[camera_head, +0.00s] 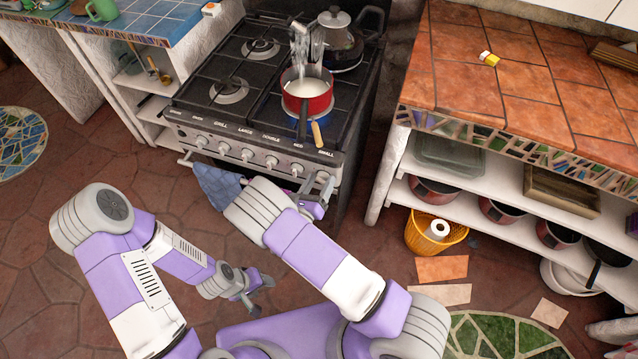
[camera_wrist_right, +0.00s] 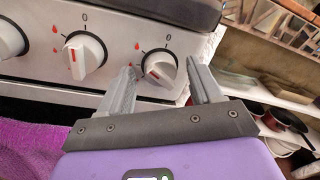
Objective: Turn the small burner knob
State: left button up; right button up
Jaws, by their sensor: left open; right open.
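The stove's front panel (camera_head: 190,133) carries a row of white knobs with labels above them. The small burner knob (camera_wrist_right: 160,69) is the rightmost one, under the "SMALL" label; it is white with a red mark and sits turned at a slant. My right gripper (camera_head: 318,186) is open in front of it. In the right wrist view the fingers (camera_wrist_right: 161,68) appear on either side of this knob; whether they touch it I cannot tell. My left gripper (camera_head: 262,294) is open and empty, low over the floor, away from the stove.
A red pan (camera_head: 318,103) with white contents sits on the front right burner, with blue showing beneath. A kettle (camera_head: 341,42) stands behind. A blue cloth (camera_head: 215,185) hangs at the oven handle. Another knob (camera_wrist_right: 84,55) is close left. Shelves (camera_head: 395,200) stand right.

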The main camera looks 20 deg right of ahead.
jog(key=shift+c, duration=0.4)
jog(key=c, duration=1)
jog(key=shift+o, duration=0.2)
jog(key=shift+m, duration=0.3)
jog(key=m, duration=0.5)
jog(key=shift+y, duration=0.3)
jog(key=m+b, duration=0.1)
jog(key=m, duration=0.5)
jog(key=shift+s+y+b, duration=0.1)
jog(key=shift+y+b, duration=0.2)
jog(key=o, duration=1)
